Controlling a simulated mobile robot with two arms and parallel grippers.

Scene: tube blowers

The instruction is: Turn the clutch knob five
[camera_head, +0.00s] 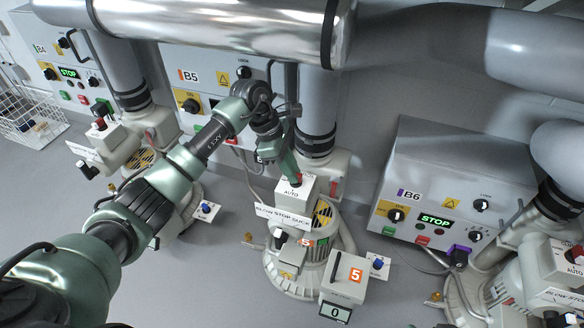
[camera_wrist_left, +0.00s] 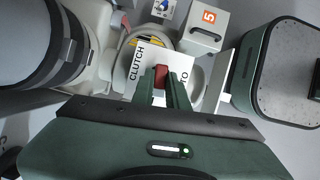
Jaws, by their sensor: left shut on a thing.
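The machine numbered 5 (camera_head: 291,265) stands at the lower middle of the head view, with a white control box (camera_head: 301,192) marked AUTO on top. My left gripper (camera_head: 293,174) comes down onto this box from above. In the left wrist view the clutch knob (camera_wrist_left: 161,76) is a small red block on a white plate lettered CLUTCH (camera_wrist_left: 136,64). The fingers of my left gripper (camera_wrist_left: 162,88) are shut on the knob, one on each side. In the head view the fingers mostly hide the knob. My right gripper is in neither view.
A panel marked B5 (camera_head: 207,77) is behind my left arm, and a B6 panel (camera_head: 437,197) with a lit STOP display is to the right. A large shiny pipe (camera_head: 220,22) runs overhead. A 5 box (camera_head: 347,277) with a display reading 0 stands in front. Grey floor shows between machines.

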